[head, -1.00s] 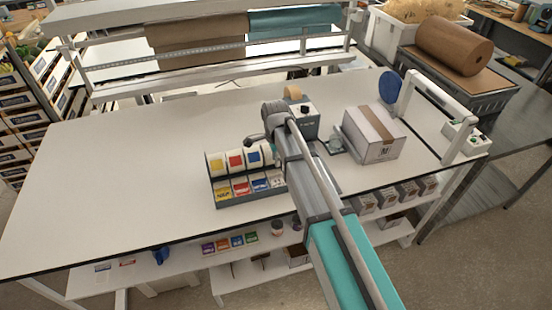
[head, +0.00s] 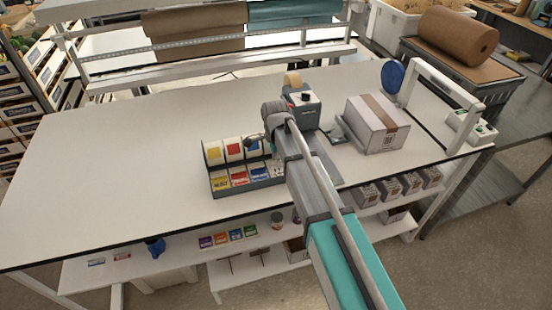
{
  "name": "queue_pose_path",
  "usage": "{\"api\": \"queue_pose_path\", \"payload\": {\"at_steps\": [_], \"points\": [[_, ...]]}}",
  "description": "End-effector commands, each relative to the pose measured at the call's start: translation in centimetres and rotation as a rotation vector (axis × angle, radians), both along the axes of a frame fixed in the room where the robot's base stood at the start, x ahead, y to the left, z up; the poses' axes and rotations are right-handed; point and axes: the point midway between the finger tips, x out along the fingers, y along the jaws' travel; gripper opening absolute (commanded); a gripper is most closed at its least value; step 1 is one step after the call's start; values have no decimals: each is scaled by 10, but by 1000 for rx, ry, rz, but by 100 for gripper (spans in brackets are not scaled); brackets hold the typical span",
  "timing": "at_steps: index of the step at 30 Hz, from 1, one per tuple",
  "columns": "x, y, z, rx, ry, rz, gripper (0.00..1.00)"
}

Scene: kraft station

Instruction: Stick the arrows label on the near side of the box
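The taped cardboard box (head: 367,128) stands on the right part of the white bench, with a brown tape strip over its top and a small dark print on its near side. A dark label dispenser (head: 213,183) with several rolls and coloured label fronts stands left of the box. I cannot make out which label carries arrows. My gripper (head: 262,146) is small and partly hidden by my arm, at the right end of the dispenser, close to its rolls. I cannot see whether its fingers are open or hold a label.
A grey tape machine (head: 304,108) stands behind my arm. A white arch-shaped frame (head: 440,88) and a blue disc (head: 390,77) stand beyond the box on the right. The left of the bench (head: 110,160) is clear. Small cartons (head: 388,186) sit on the shelf below.

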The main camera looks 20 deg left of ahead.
Motion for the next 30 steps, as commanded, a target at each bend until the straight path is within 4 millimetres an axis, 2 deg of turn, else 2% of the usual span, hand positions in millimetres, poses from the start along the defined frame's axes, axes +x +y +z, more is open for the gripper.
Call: {"api": "queue_pose_path", "payload": {"at_steps": [6,21,22,27,30], "points": [[0,0,-11,0,0,0,34],[-1,0,-13,0,0,0,34],[-1,0,-13,0,0,0,32],[-1,0,-13,0,0,0,1],[-1,0,-13,0,0,0,0]]}}
